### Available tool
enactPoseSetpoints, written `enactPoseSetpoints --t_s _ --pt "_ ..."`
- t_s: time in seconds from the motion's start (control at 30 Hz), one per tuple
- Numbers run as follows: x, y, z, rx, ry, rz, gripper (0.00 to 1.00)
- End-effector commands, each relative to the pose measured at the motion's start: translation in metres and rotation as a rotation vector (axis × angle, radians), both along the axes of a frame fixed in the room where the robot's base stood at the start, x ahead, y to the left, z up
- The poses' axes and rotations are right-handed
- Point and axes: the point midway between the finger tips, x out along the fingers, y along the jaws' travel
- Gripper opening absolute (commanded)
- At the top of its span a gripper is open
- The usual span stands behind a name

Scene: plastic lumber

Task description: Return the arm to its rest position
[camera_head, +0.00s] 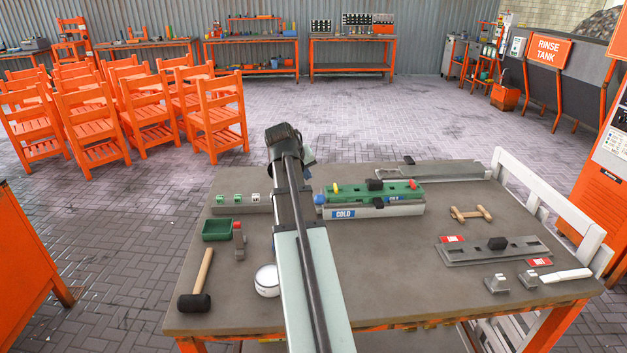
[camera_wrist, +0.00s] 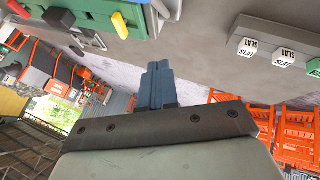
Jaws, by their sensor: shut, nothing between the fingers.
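My gripper (camera_wrist: 158,84) shows in the wrist view with its two blue-grey fingers together and nothing between them. In the head view my arm reaches up over the middle of the workbench (camera_head: 350,285), with its dark wrist end above the far edge. The arm hides part of the bench and most of the gripper there. In the wrist view the fingers are apart from the bench top and from the objects on it.
Just right of the arm stands a green fixture (camera_head: 408,189) on a grey block labelled COLD. White SLAT cubes (camera_head: 256,197) sit left. A mallet (camera_head: 194,302), green bin (camera_head: 217,230) and round white item (camera_head: 267,281) lie left; a grey plate (camera_head: 470,254) lies right.

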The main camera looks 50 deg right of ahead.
Motion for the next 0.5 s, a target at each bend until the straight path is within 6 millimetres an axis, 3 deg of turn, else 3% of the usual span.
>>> enactPoseSetpoints --t_s 0.2,0.5 --pt "0.002 0.014 0.019 -0.001 -0.001 0.001 0.0" --pt "0.002 0.019 0.025 0.0 0.0 0.0 0.0"
